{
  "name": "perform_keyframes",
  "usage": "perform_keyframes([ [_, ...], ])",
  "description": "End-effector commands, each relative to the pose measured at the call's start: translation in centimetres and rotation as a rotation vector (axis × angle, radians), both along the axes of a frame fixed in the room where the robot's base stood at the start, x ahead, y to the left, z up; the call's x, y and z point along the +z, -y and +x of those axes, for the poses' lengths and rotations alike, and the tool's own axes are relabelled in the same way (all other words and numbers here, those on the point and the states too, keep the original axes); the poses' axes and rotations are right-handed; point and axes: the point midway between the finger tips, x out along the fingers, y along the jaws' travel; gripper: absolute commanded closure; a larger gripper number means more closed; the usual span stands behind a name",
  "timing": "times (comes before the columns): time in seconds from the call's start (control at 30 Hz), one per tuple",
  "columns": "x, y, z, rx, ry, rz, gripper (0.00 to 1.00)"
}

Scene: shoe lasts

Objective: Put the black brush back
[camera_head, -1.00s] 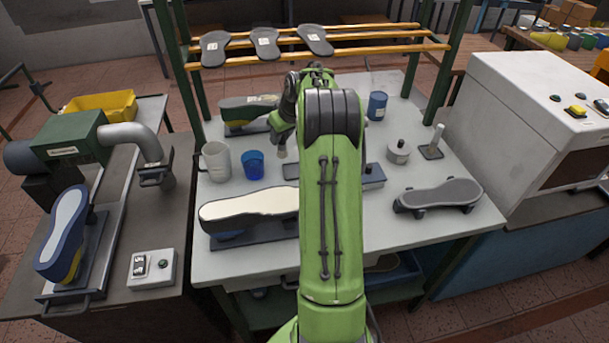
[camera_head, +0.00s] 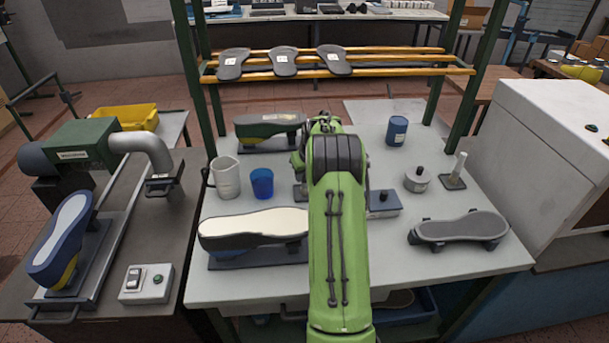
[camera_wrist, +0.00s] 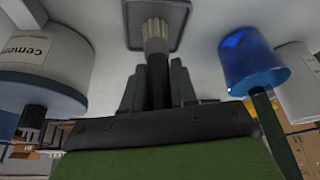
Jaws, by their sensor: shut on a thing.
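My gripper (camera_wrist: 157,85) is shut on the black brush (camera_wrist: 156,38) in the wrist view, which looks upside down. Its pale bristles point at a dark-rimmed square plate (camera_wrist: 172,12) on the table and overlap it in the picture. I cannot tell whether they touch it. In the head view my arm hides the brush and most of the gripper; part of the plate shows left of the arm (camera_head: 299,191).
A blue cup (camera_head: 262,184) and a pale jug (camera_head: 226,177) stand left of the plate. Shoe lasts (camera_head: 255,229) lie in front. A rack (camera_head: 390,69) stands behind.

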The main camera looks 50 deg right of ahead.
Motion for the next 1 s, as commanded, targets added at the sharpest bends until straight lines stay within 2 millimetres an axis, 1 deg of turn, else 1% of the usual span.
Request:
perform_keyframes([
  [0.1,0.1,0.0,0.0,0.000,0.001,0.000,1.00],
  [0.2,-0.3,0.0,0.0,0.000,0.000,0.000,1.00],
  [0.23,-0.3,0.0,0.0,0.000,0.000,0.000,0.71],
  [0.3,-0.3,0.0,0.0,0.000,0.000,0.001,0.60],
  [0.4,-0.3,0.0,0.0,0.000,0.000,0.001,0.47],
  [0.63,-0.2,0.0,0.0,0.000,0.000,0.001,0.47],
  [0.73,0.6,0.0,-0.1,0.000,0.002,-0.001,0.47],
  [0.77,1.0,-0.1,-0.2,0.000,0.002,-0.002,0.47],
  [0.87,3.2,-0.4,-1.0,0.001,0.003,-0.003,0.47],
  [1.0,6.8,-0.9,-2.5,-0.002,0.003,-0.003,0.47],
])
